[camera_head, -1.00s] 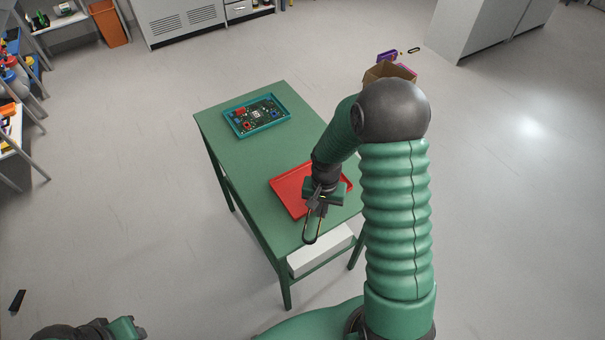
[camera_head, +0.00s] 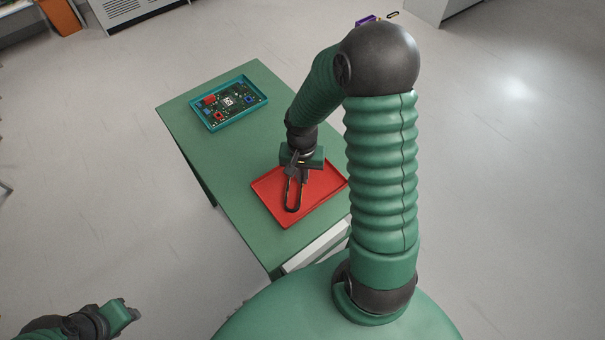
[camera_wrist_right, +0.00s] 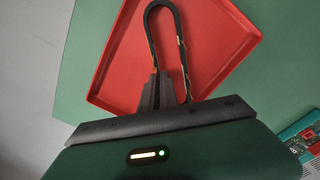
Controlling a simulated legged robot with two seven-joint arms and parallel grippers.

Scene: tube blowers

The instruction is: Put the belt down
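The belt (camera_head: 292,200) is a thin black loop with a tan edge. My right gripper (camera_head: 297,176) is shut on one end of it, and the rest hangs out over the red tray (camera_head: 325,200) on the green table. In the right wrist view the belt (camera_wrist_right: 182,42) sticks out from between the fingers (camera_wrist_right: 165,92), in front of the red tray (camera_wrist_right: 228,40). I cannot tell whether the belt touches the tray floor. My left gripper (camera_head: 128,308) is at the lower left, away from the table; its finger gap is not clear.
A teal tray (camera_head: 262,97) with a circuit board (camera_head: 228,101) sits at the far end of the green table (camera_head: 185,117). A white box (camera_head: 318,246) is under the near edge. The table surface between the trays is clear.

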